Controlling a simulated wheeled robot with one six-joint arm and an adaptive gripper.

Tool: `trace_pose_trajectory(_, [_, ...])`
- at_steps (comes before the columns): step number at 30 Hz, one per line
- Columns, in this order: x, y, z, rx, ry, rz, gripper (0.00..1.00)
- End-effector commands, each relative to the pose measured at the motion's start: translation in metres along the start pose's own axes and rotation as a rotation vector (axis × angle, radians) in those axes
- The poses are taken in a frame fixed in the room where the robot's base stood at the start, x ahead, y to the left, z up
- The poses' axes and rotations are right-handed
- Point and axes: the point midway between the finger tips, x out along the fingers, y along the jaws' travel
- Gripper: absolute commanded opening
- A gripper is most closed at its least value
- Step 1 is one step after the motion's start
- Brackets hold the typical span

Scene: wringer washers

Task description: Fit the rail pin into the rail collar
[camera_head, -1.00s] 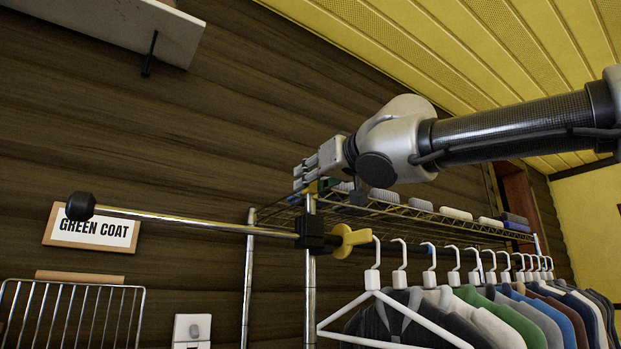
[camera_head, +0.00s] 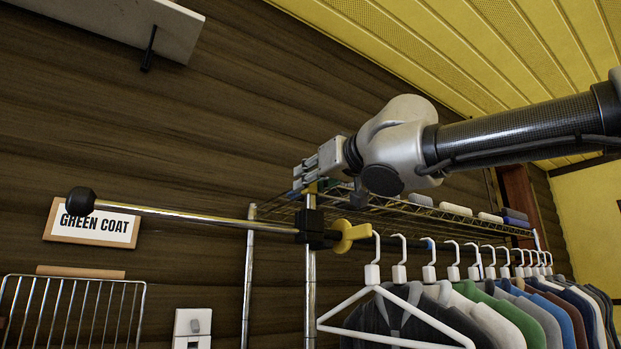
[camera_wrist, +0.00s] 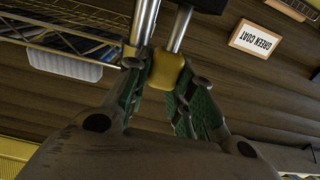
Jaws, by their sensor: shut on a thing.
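My gripper (camera_head: 308,178) is above the rail at the shelf's left post. In the wrist view its green-padded fingers (camera_wrist: 165,95) are shut on the yellow head of the rail pin (camera_wrist: 166,70). The pin's silver shank runs from the head toward a black block. The yellow head shows just below the fingers in the head view (camera_head: 312,187). The rail collar (camera_head: 314,232), a black block with a yellow knob (camera_head: 351,236), is on the chrome rail (camera_head: 190,216) below my gripper. Whether the pin's tip is inside the collar is hidden.
White hangers with clothes (camera_head: 480,310) hang close to the right of the collar. A wire shelf (camera_head: 430,217) is behind my gripper. A "GREEN COAT" sign (camera_head: 92,224) and a wire basket (camera_head: 75,305) are at the left.

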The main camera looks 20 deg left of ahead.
Motion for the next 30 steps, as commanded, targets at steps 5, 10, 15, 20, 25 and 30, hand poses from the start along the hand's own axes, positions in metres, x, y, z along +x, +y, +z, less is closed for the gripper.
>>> trace_pose_trajectory(5, [0.0, 0.0, 0.0, 0.0, 0.0, 0.0, 0.01])
trace_pose_trajectory(10, [0.0, 0.0, 0.002, -0.002, 0.001, 0.001, 0.01])
trace_pose_trajectory(15, [0.0, 0.001, 0.008, -0.002, 0.0, 0.002, 0.01])
trace_pose_trajectory(20, [0.0, 0.001, 0.01, -0.001, 0.0, 0.001, 0.01])
trace_pose_trajectory(25, [0.0, 0.0, 0.011, -0.001, 0.001, 0.0, 0.01])
trace_pose_trajectory(30, [0.0, 0.0, 0.011, -0.001, 0.0, 0.0, 0.01])
